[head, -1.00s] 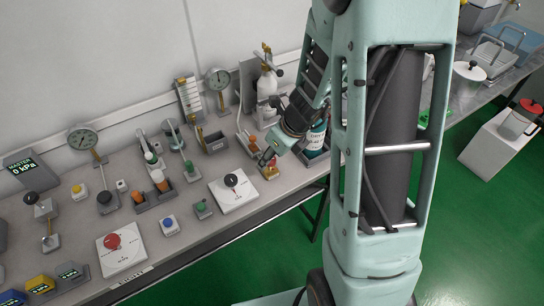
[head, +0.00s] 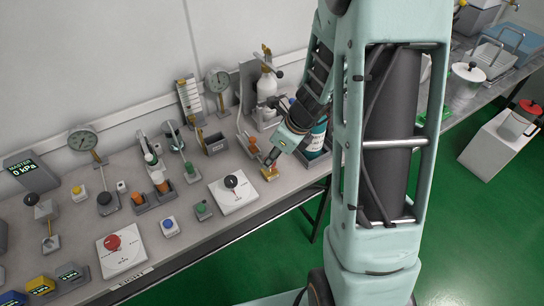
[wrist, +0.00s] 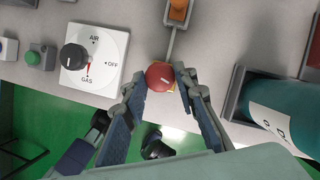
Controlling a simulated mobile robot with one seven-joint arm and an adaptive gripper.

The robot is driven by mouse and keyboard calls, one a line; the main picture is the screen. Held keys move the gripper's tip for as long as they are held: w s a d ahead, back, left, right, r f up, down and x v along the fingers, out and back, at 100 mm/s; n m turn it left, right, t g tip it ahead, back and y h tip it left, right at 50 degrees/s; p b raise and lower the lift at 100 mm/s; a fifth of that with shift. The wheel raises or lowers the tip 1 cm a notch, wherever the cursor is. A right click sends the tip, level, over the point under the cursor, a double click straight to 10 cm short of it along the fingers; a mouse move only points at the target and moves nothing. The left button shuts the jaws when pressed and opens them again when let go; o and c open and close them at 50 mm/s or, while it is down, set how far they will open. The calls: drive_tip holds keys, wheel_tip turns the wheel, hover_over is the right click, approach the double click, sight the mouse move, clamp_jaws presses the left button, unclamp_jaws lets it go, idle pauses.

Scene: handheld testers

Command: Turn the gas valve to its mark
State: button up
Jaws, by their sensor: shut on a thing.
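A red round knob (wrist: 159,77) with a short pale line on top sits on a yellow, brass-like body (head: 269,174) near the bench's front edge. My gripper (wrist: 163,84) is shut on this red knob, with a finger on each side in the wrist view. In the head view my gripper (head: 270,161) comes down on it from above and hides most of the red. A white plate (wrist: 110,73) lies left of it, with a black knob (wrist: 74,56) and the words AIR, OFF and GAS. A red line on that plate is near GAS. I cannot make out a target mark by the red knob.
A teal bottle (wrist: 285,110) stands in a grey holder close to the right of my gripper. An orange piece (wrist: 178,11) is just behind the red knob. A green button box (wrist: 38,57) is left of the white plate. The green floor is open in front.

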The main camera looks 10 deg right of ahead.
drive_tip(key=n+g, duration=0.1)
drive_tip(key=n, duration=0.1)
drive_tip(key=n+g+y+p, duration=0.1)
drive_tip(key=n, duration=0.2)
drive_tip(key=shift+w+d+n, duration=0.15)
drive_tip(key=shift+w+n, duration=0.05)
drive_tip(key=shift+n, duration=0.1)
drive_tip(key=n+g, duration=0.1)
drive_tip(key=n, duration=0.1)
drive_tip(key=n+g+p, duration=0.1)
drive_tip(key=n, duration=0.2)
drive_tip(key=shift+w, duration=0.2)
drive_tip(key=n+g, duration=0.1)
drive_tip(key=n, duration=0.2)
drive_tip(key=n+g+p, duration=0.1)
drive_tip(key=n, duration=0.2)
drive_tip(key=shift+w+h, duration=0.2)
drive_tip(key=shift+h, duration=0.1)
drive_tip(key=n, duration=0.1)
drive_tip(key=n+h, duration=0.1)
drive_tip(key=n, duration=0.1)
drive_tip(key=n+g, duration=0.1)
drive_tip(key=shift+a+n, duration=0.3)
drive_tip(key=shift+n, duration=0.1)
drive_tip(key=shift+h, duration=0.3)
drive_tip(key=o, duration=1.2)
drive_tip(key=shift+c, duration=0.2)
drive_tip(key=shift+w+r, duration=0.1)
